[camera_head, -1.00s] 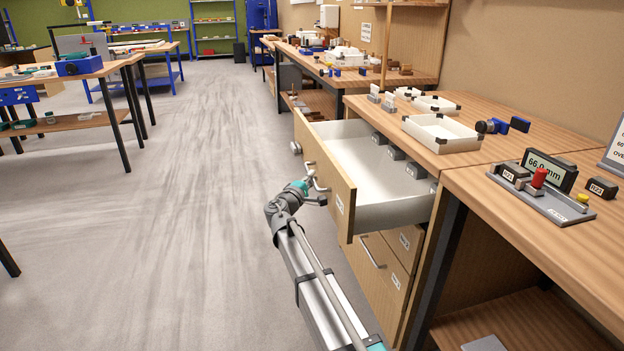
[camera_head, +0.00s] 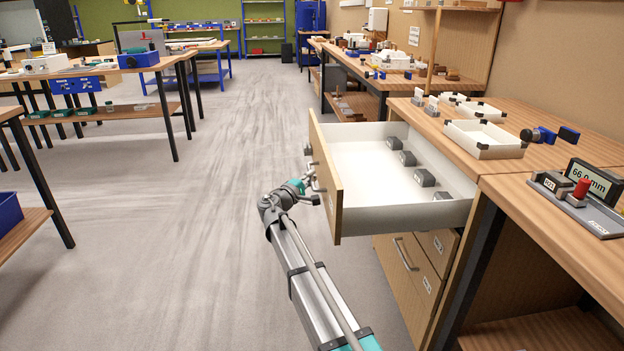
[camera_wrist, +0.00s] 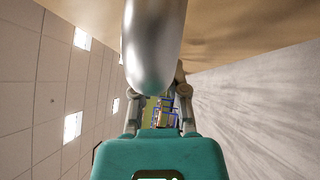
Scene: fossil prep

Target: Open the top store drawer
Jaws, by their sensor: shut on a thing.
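The top store drawer (camera_head: 376,160) is pulled well out from under the wooden bench on the right. Its white inside shows, with several small dark grey blocks (camera_head: 424,178) in a row. My gripper (camera_head: 312,193) is at the outer face of the drawer front (camera_head: 326,185), shut on the drawer's metal handle. In the wrist view the handle (camera_wrist: 154,45) is a large blurred metal bar in front of the fingers (camera_wrist: 160,95). The handle's grip point is partly hidden by my gripper in the head view.
Closed lower drawers (camera_head: 410,270) sit below the open one. White trays (camera_head: 484,138) and a gauge with a display (camera_head: 590,183) stand on the bench top. The floor (camera_head: 200,230) left of the drawer is clear, up to a table (camera_head: 25,215) at the far left.

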